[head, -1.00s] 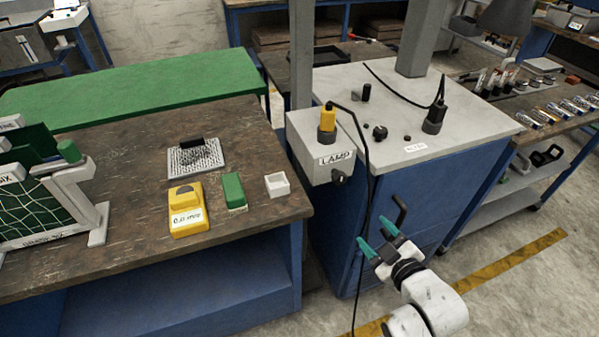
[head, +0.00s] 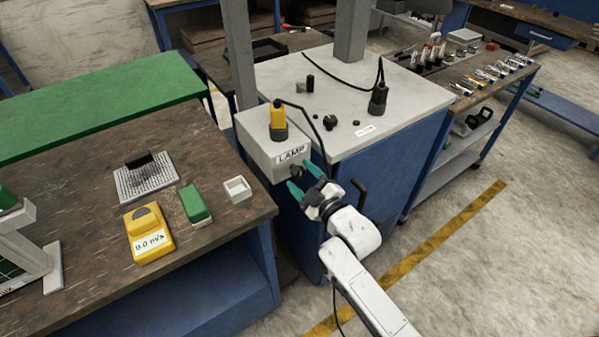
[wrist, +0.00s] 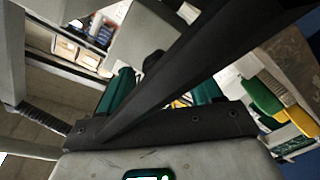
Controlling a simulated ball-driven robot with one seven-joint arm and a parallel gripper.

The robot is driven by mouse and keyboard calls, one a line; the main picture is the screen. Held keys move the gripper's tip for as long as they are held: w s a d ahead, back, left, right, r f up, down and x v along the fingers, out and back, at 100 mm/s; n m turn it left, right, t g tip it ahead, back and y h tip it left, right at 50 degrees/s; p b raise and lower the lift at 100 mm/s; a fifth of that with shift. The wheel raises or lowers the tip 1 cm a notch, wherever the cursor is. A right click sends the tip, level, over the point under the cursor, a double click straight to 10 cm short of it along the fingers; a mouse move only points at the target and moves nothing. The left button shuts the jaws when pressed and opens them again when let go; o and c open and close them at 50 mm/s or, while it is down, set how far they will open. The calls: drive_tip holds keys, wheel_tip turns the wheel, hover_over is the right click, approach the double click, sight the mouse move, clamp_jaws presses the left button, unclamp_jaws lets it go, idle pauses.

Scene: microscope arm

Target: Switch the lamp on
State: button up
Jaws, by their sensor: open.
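The grey lamp box (head: 258,150) with its "LAMP" label (head: 292,155) is fixed at the left of the grey-topped cabinet. A small dark knob (head: 297,171) sticks out of its front below the label. My gripper (head: 303,180), with teal fingers, is open at the front of the box, its fingertips close around or just before the knob. In the wrist view the dark knob (wrist: 154,62) shows between and beyond the open fingers (wrist: 162,88), with the pale box (wrist: 140,38) behind it. Whether the fingers touch the knob I cannot tell.
A yellow plug (head: 278,120) with a black cable stands on the box. The cable hangs close beside my gripper. A dark cabinet handle (head: 360,192) is right of my gripper. The workbench (head: 90,190) at left holds a yellow meter (head: 150,235) and a green block (head: 194,203).

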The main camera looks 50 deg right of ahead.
drive_tip(key=shift+w+d, duration=0.2)
drive_tip(key=shift+w, duration=0.5)
drive_tip(key=c, duration=1)
